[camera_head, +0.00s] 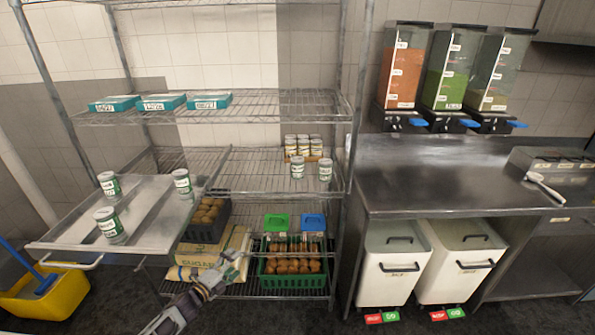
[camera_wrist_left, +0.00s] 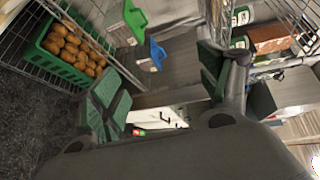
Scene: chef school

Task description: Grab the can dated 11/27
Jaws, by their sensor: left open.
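Green-and-white cans show in the head view: a near can (camera_head: 110,226), a back-left can (camera_head: 110,184) and a right can (camera_head: 182,181) stand upright on the metal tray surface (camera_head: 150,212). Two more, a left shelf can (camera_head: 297,168) and a right shelf can (camera_head: 325,170), stand on the wire rack's middle shelf. I cannot read a date on any can. My left gripper (camera_head: 231,262) is low in front of the rack, below and apart from the cans. It is open and empty, its fingers spread in the left wrist view (camera_wrist_left: 165,90). My right gripper is not in view.
A carton of cans (camera_head: 303,148) sits behind the shelf cans. Teal boxes (camera_head: 161,103) lie on the upper shelf. A green crate of potatoes (camera_head: 293,280) is low in the rack, near my gripper. A steel counter (camera_head: 430,180) stands right; a yellow bucket (camera_head: 45,295) stands left.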

